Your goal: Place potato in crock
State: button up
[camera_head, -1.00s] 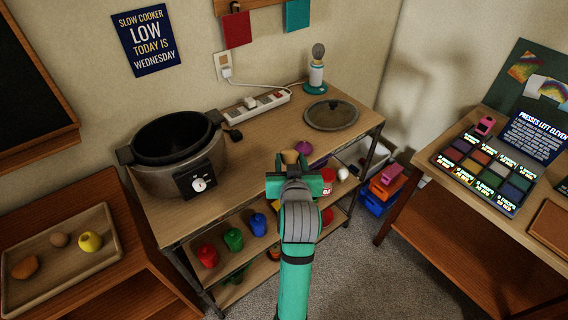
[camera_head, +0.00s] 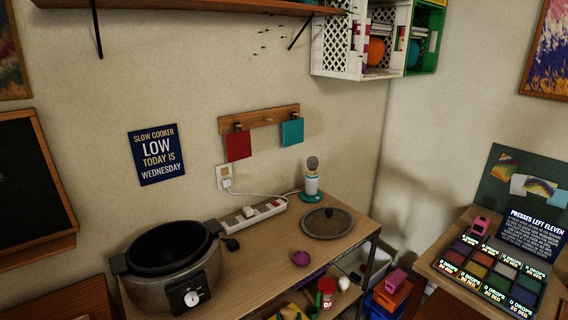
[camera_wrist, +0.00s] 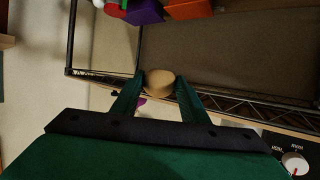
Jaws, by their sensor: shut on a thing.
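The potato (camera_wrist: 160,83), a tan rounded lump, sits between the two green fingers of my gripper (camera_wrist: 160,90) in the wrist view. My gripper is shut on it. The black crock (camera_head: 168,250) is in the grey slow cooker (camera_head: 185,283) at the lower left of the head view; its mouth is uncovered. The cooker's dial (camera_wrist: 295,163) shows at the lower right corner of the wrist view. In the head view my gripper is at most a small part at the bottom edge, too unclear to tell.
The round lid (camera_head: 327,223) lies on the tabletop to the right. A power strip (camera_head: 252,214), a lamp (camera_head: 312,185) and a purple onion-like thing (camera_head: 301,258) share the top. A wire shelf edge (camera_wrist: 230,108) crosses the wrist view. The middle tabletop is mostly clear.

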jog(key=s+f, duration=0.6)
jog(key=f, duration=0.5)
jog(key=s+a+f, duration=0.1)
jog(key=s+f, duration=0.4)
jog(key=f, duration=0.6)
jog(key=shift+s+a, duration=0.25)
jog(key=shift+s, duration=0.15)
